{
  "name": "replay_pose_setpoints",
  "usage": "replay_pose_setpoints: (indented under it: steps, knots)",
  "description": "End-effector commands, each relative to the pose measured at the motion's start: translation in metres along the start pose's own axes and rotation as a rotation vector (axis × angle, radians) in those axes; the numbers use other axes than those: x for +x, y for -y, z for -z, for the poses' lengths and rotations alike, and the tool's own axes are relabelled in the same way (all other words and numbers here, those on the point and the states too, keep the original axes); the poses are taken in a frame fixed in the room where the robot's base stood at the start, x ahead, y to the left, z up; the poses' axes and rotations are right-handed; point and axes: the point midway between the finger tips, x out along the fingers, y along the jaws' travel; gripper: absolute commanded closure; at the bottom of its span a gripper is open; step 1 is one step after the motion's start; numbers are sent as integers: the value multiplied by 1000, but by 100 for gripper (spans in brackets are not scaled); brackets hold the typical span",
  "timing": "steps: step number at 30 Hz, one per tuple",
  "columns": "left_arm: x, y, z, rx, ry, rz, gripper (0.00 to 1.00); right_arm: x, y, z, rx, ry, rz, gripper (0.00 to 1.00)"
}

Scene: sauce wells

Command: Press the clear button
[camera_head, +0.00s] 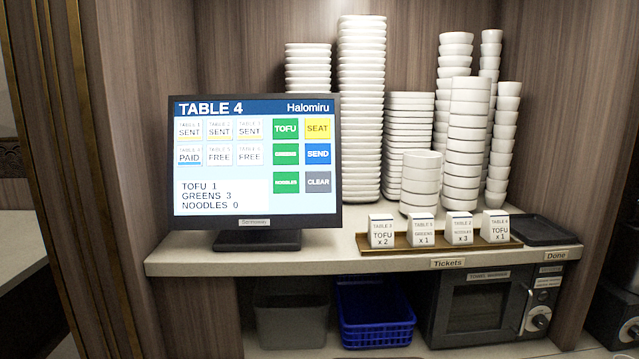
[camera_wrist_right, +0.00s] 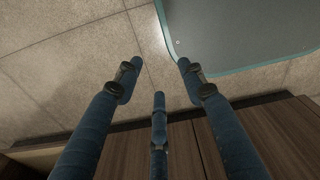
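The grey CLEAR button (camera_head: 318,182) is at the lower right of the lit touchscreen (camera_head: 255,160), below the blue SEND button (camera_head: 318,154). The screen stands upright on a dark base on the counter. It reads TABLE 4, with TOFU 1, GREENS 3 and NOODLES 0. No gripper shows in the head view, so nothing covers the button. My right gripper (camera_wrist_right: 155,85) shows in the right wrist view with its dark blue fingers spread apart and empty, above a tiled floor. My left gripper is not in view.
Several stacks of white bowls and dishes (camera_head: 361,110) stand behind and right of the screen. Ticket blocks (camera_head: 422,230) stand on a wooden tray (camera_head: 400,250). A black tray (camera_head: 543,230) lies at the right.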

Motion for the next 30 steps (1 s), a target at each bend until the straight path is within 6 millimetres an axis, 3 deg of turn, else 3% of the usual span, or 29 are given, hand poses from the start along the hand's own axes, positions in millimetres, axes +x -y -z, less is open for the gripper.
replay_pose_setpoints:
  steps: [6,12,13,30]
  knots:
    - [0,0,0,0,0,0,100,0,0,0,0,0,0,60]
    - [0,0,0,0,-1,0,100,0,0,0,0,0,0,98]
    - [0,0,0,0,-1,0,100,0,0,0,0,0,0,100]
    - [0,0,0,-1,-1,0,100,0,0,0,0,0,0,100]
